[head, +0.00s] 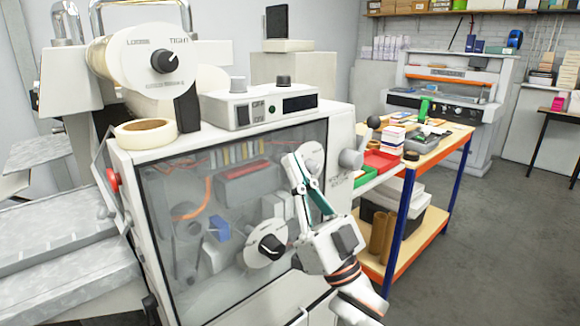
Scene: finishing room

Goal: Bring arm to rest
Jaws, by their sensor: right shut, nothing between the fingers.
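My right gripper (293,162) is in the head view, in front of the clear front panel of a white machine (345,125). Its arm comes in from the bottom right, and its fingers point up and slightly left. The fingers are shut with nothing between them. The fingertips overlap the left side of a white dial (314,157) on the panel; I cannot tell whether they touch it. Below the gripper is a second dial with a black knob (271,246). My left gripper is not in view.
A tape roll (146,133) and a control box (258,105) sit on the machine. At right is a workbench with blue legs (455,165), bearing trays and tools. A larger machine (445,80) stands behind it. The grey floor (490,260) at right is clear.

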